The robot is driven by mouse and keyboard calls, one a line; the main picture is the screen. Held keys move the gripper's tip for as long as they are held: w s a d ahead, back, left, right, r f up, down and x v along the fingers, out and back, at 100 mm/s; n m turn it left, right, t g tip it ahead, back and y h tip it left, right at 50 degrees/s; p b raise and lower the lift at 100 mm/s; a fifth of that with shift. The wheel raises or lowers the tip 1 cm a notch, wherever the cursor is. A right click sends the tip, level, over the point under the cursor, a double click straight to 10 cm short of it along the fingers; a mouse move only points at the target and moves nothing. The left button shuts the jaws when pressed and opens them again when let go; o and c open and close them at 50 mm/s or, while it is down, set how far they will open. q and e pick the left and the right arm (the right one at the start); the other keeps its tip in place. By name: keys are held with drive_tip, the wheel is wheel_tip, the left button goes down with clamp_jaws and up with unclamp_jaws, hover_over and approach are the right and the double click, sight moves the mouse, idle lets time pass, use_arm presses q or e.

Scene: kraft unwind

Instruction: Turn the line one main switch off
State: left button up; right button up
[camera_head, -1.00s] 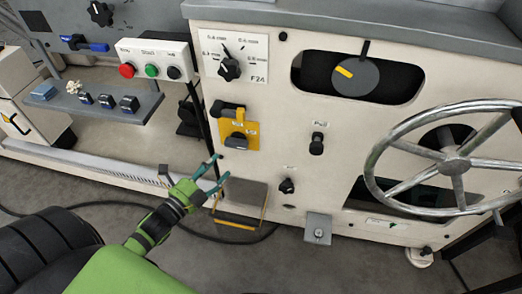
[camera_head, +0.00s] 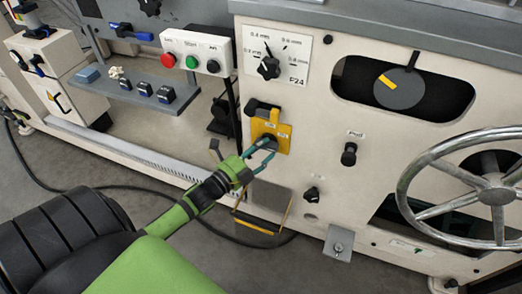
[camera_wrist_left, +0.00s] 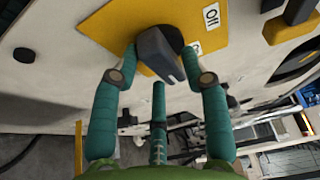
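The main switch is a dark grey rotary knob (camera_wrist_left: 160,56) on a yellow plate (camera_head: 285,130) on the cream machine front. In the left wrist view the plate (camera_wrist_left: 110,22) carries a white label reading "Off" (camera_wrist_left: 211,16) on the right of the knob. My left gripper (camera_head: 263,150) is at the lower part of the plate, partly covering the knob in the head view. Its teal fingers are open, one on each side of the knob; I cannot tell whether they touch it. My right gripper is not in view.
Above the switch is a black handle (camera_head: 263,106), and higher a thickness dial (camera_head: 268,68). A push-button box (camera_head: 195,50) and a small shelf (camera_head: 130,95) are to the left. A large handwheel (camera_head: 495,190) stands out on the right. A metal tray (camera_head: 268,202) is below.

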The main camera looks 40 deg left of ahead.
use_arm(q)
clamp_jaws()
drive_tip(key=shift+n, duration=0.3)
drive_tip(key=n+t+y, duration=0.1)
drive_tip(key=n+y, duration=0.1)
drive_tip(key=n, duration=0.4)
drive_tip(key=n+t+y, duration=0.1)
drive_tip(key=n+y, duration=0.1)
drive_tip(key=n, duration=0.5)
drive_tip(key=d+n+t+y+b, duration=0.1)
drive_tip(key=n+t+y, duration=0.1)
drive_tip(key=n, duration=0.5)
drive_tip(key=shift+w+d+f+y, duration=0.1)
drive_tip(key=shift+w+y, duration=0.05)
drive_tip(key=shift+y, duration=0.35)
drive_tip(key=shift+n+y, duration=0.4)
drive_tip(key=shift+n, duration=0.4)
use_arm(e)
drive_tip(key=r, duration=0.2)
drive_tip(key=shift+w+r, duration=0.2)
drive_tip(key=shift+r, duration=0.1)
use_arm(q)
drive_tip(key=shift+n, duration=0.3)
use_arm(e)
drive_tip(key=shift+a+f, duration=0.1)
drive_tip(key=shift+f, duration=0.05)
